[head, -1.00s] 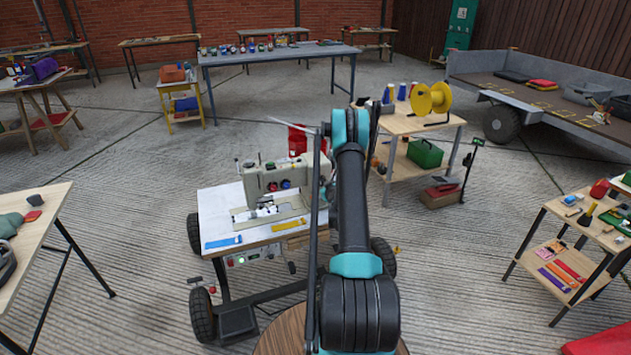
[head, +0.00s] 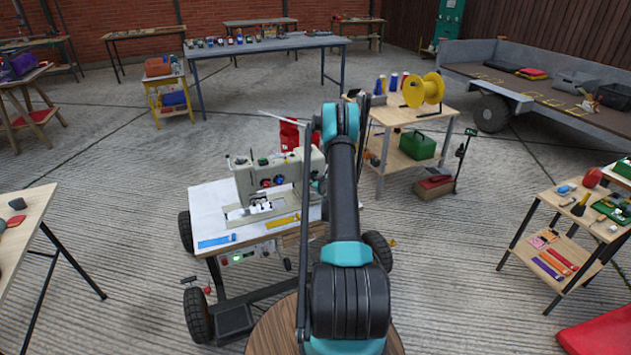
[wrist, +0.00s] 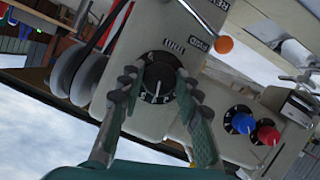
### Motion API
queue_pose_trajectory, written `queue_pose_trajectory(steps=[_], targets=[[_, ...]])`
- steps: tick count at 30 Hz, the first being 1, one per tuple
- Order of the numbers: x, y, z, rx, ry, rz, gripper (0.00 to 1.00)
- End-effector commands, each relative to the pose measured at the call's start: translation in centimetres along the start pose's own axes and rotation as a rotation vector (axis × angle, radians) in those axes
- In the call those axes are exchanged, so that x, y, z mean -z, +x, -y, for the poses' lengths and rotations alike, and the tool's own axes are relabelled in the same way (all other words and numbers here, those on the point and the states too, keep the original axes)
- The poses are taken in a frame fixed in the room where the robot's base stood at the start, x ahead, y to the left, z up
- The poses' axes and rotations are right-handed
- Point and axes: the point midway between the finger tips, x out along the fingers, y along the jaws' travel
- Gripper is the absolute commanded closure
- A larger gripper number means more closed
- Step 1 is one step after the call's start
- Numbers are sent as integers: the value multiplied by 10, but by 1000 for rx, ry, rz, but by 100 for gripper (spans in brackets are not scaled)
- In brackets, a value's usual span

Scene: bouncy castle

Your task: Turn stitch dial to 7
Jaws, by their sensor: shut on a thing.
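The stitch dial (wrist: 159,76) is a round black knob with white marks on the pale sewing machine (head: 250,180). In the wrist view my gripper (wrist: 157,82) has its two green and grey fingers on either side of the dial, shut on it. A short white line shows on the dial's face, but I cannot read which number it points to. Small lettering and a row of marks sit on the casing just above the dial. In the head view my arm hides the dial and most of my gripper.
A blue knob (wrist: 240,122) and a red knob (wrist: 267,132) sit right of the dial. An orange ball-ended lever (wrist: 223,45) is at its upper right, and pale discs (wrist: 85,75) are at its left. The machine stands on a wheeled white-topped table (head: 205,207).

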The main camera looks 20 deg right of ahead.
Motion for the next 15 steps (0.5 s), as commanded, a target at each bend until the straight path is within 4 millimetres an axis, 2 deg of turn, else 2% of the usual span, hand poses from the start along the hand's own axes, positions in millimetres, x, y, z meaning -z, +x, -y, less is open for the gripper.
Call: queue_pose_trajectory(steps=[8,15], targets=[[0,0,0,7,16,0,96],[0,0,-1,45,110,0,96]])
